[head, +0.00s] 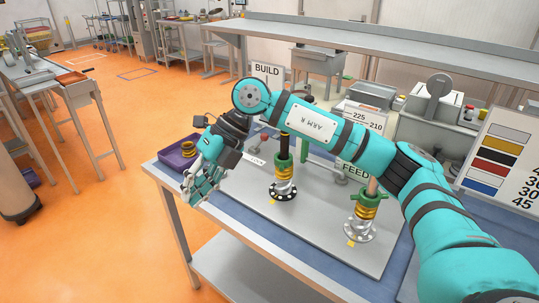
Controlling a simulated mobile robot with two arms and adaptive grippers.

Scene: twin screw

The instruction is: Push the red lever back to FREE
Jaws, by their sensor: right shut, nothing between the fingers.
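The red lever is not clearly visible. A small reddish knob (264,137) shows just below my right arm, left of the black post, but I cannot tell if it is the lever. My right gripper (190,196) is shut and empty above the left front part of the table, in front of the purple tray. A small white label (257,161) lies near the knob; its word is too small to read. No FREE mark can be read. My left gripper is not in view.
Two flanged posts with green collars and yellow rings, one on the left (283,190) and one on the right (359,230), stand on a grey plate (300,232). A purple tray (172,161) holds yellow rings. BUILD (267,72) and FEED (355,170) signs stand behind. My right arm hides the table's back.

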